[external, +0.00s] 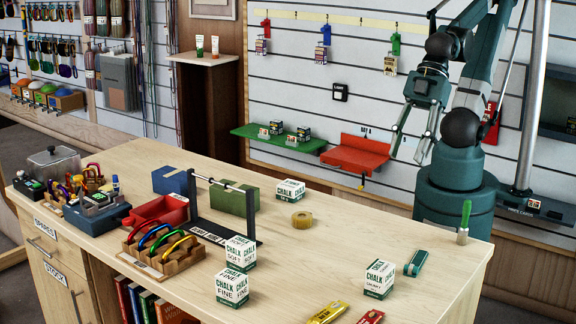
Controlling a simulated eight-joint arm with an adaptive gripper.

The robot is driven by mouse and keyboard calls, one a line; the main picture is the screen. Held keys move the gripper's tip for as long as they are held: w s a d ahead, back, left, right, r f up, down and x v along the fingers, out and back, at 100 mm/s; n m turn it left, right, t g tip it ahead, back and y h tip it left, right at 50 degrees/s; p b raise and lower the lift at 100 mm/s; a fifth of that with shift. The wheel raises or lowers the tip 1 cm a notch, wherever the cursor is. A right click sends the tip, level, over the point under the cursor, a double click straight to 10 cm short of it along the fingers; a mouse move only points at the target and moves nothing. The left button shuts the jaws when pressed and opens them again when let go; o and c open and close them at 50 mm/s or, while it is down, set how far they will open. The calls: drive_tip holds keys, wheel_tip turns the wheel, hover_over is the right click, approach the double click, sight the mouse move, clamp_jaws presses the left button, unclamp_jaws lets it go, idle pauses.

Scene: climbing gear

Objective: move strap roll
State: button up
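A small tan roll (302,219), which looks like the strap roll, lies flat on the wooden counter (330,262). It sits right of the black bar stand (225,212) and in front of a white and green chalk box (290,190). My gripper (407,157) is raised, up and to the right of the roll, well apart from it. Its two fingers point down and are spread, with nothing seen between them.
Chalk boxes (379,279) stand toward the front, near a green item (416,263) and a green-handled brush (464,222). A red tray (160,212) and a wooden rack (165,255) stand left. The counter around the roll is mostly clear.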

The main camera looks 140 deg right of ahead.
drive_tip(key=shift+w+d+r, duration=0.2)
drive_tip(key=shift+w+d, duration=0.2)
drive_tip(key=c, duration=0.7)
drive_tip(key=w+d+m+p, duration=0.1)
drive_tip(key=d, duration=0.1)
drive_tip(key=w+d+m+g, duration=0.1)
drive_tip(key=w+d+m, duration=0.1)
drive_tip(key=w+d+m+g+p, duration=0.1)
drive_tip(key=w+d+m, duration=0.1)
drive_tip(key=d, duration=0.1)
drive_tip(key=shift+w+d+r+h+p, duration=0.1)
drive_tip(key=shift+w+r+h+p, duration=0.05)
drive_tip(key=shift+r+h+p, duration=0.2)
clamp_jaws()
drive_tip(key=w+d+f+m+g+p, duration=0.1)
drive_tip(key=d+f+m, duration=0.3)
drive_tip(key=d, duration=0.4)
drive_tip(key=w+d+f+m+g+p, duration=0.2)
drive_tip(key=d+f+m+p, duration=0.1)
drive_tip(key=d, duration=0.6)
drive_tip(key=w+d+f+m+g+p, duration=0.2)
drive_tip(key=d+f+m, duration=0.2)
drive_tip(key=d, duration=0.5)
drive_tip(key=shift+w+d+f+m, duration=0.25)
drive_tip(key=shift+f+m, duration=0.1)
drive_tip(key=shift+m, duration=0.55)
